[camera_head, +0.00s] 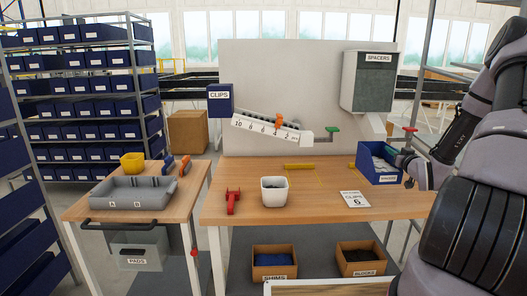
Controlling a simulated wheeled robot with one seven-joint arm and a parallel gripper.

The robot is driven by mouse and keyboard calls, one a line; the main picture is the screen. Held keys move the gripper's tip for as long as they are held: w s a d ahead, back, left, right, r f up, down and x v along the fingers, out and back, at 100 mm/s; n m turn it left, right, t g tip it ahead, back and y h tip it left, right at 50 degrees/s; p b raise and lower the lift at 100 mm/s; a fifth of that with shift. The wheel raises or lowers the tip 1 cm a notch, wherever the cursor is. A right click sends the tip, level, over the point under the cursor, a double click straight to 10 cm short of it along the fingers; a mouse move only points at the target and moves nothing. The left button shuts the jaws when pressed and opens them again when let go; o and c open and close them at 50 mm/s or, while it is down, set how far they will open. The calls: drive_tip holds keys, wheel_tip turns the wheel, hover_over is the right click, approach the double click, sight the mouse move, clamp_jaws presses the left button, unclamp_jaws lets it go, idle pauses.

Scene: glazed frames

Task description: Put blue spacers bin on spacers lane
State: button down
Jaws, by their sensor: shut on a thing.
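The blue bin (377,171) with a white label is at the right end of the main workbench, below the spout of the grey hopper (369,82) labelled SPACERS. The bin's label is too small to read surely. My gripper (404,166) reaches in from the right and is shut on the bin's right side; its fingers are partly hidden. I cannot tell whether the bin rests on the bench or is just above it. No spacers lane can be made out; a rack (136,87) of blue bins with small unreadable labels stands at the left.
The workbench (255,205) holds a white cup (274,190), a red clamp-like tool (233,201), a yellow bar (299,166) and a card marked 6 (355,199). A side table with a grey tray (133,191) stands left. Boxes (274,263) sit below.

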sight(364, 157)
drive_tip(key=a+f, duration=0.1)
drive_tip(key=a, duration=0.2)
drive_tip(key=a+f, duration=0.1)
drive_tip(key=a, duration=0.6)
drive_tip(key=shift+w+a+f, duration=0.15)
drive_tip(key=shift+a+f, duration=0.1)
drive_tip(key=shift+f, duration=0.15)
drive_tip(key=s+a+f, duration=0.3)
drive_tip(key=a, duration=0.6)
drive_tip(key=shift+h, duration=0.3)
drive_tip(key=s, duration=0.1)
drive_tip(key=s+r, duration=0.1)
drive_tip(key=s, duration=0.1)
drive_tip(key=s+a+r, duration=0.1)
drive_tip(key=s, duration=0.1)
drive_tip(key=shift+s, duration=0.1)
